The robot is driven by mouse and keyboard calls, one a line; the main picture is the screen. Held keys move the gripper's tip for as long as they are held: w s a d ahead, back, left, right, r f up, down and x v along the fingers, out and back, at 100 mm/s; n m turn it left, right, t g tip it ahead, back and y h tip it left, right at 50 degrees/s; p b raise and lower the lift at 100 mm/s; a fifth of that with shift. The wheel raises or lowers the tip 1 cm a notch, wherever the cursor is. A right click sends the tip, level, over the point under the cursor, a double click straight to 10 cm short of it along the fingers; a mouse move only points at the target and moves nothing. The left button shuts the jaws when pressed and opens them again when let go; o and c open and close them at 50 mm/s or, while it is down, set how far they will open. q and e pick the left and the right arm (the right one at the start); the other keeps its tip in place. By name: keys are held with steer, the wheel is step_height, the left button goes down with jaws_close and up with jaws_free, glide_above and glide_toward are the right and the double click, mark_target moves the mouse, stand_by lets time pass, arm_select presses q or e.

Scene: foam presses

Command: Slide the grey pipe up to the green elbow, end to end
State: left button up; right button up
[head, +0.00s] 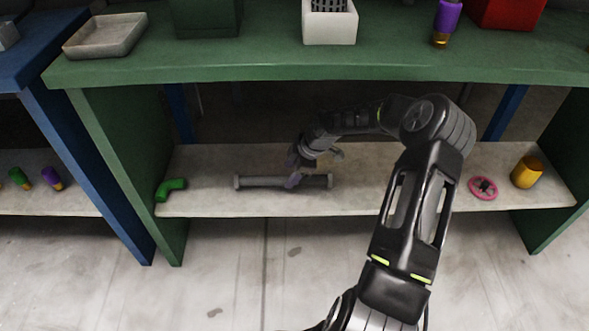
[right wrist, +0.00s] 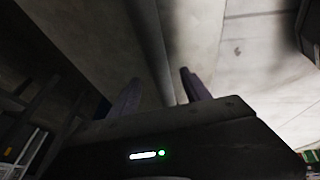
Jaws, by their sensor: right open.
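The grey pipe (head: 262,182) lies on the pale lower shelf with a flanged end at each side. The green elbow (head: 170,187) lies on the same shelf at the left, against or close to the green side panel. A clear gap separates the pipe's left end from the elbow. My right gripper (head: 313,169) is over the right half of the pipe, its fingers spread, and it hides part of the pipe. Whether a finger touches the pipe I cannot tell. My left gripper is not in view.
The green upper shelf (head: 300,66) overhangs the lower shelf (head: 380,200). A pink wheel (head: 483,188) and a yellow cup-like piece (head: 527,171) stand at the right. The lower shelf between elbow and pipe is bare.

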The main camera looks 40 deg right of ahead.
mark_target(286, 178)
steer(key=shift+b+x, duration=0.45)
steer(key=shift+x, duration=1.45)
steer(key=shift+c, duration=0.5)
jaws_close()
